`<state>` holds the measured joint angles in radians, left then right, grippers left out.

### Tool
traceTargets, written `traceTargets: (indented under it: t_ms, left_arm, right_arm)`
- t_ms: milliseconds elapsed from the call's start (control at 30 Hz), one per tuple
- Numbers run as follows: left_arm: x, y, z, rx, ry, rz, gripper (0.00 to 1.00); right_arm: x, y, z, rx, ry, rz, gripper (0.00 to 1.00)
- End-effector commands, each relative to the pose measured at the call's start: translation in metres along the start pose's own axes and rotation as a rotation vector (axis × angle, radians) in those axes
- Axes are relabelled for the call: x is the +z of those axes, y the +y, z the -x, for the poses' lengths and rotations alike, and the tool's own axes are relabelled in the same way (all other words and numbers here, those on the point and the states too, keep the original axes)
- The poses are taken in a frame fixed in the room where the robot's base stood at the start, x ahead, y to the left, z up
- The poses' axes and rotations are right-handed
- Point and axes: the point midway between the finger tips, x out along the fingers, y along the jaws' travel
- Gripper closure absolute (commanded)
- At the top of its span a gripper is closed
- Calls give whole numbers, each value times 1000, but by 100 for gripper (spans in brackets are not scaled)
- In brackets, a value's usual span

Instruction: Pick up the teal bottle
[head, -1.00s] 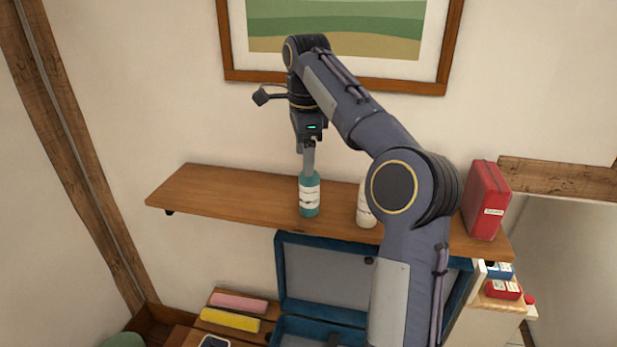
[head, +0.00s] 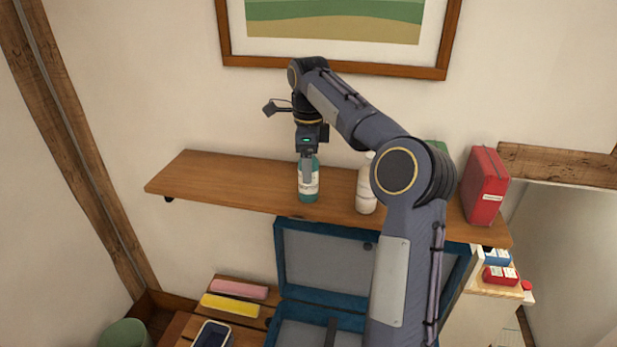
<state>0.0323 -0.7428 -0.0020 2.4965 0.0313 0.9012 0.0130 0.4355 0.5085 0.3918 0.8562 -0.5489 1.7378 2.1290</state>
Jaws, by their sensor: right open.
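The teal bottle (head: 309,193) stands upright on the wooden wall shelf, with a pale label round its middle. My right gripper (head: 307,178) points down at the bottle from above. Its fingers overlap the bottle's neck and upper body in the picture and hide the top. The gripper is open; I cannot tell whether a finger touches the bottle. My left gripper is not in view.
A white bottle (head: 366,192) stands right of the teal one, close to my forearm. A red box (head: 485,187) stands at the right end of the shelf (head: 215,183). An open blue case (head: 325,262) is below. The shelf's left part is clear.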

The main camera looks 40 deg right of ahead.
Motion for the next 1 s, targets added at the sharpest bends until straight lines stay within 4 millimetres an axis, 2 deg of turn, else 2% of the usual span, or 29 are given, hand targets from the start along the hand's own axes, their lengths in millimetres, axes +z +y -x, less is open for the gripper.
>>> traceTargets:
  t_ms: [133,167,567,867,1000]
  left_arm:
    - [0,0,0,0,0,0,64]
    - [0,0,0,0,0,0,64]
    - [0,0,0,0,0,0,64]
    - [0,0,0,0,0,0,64]
    - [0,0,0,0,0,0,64]
  right_arm:
    - [0,0,0,-1,0,0,30]
    - [0,0,0,-1,0,0,32]
    - [0,0,1,-1,0,0,85]
    - [0,0,3,-2,-1,1,86]
    - [1,0,13,-4,-2,0,86]
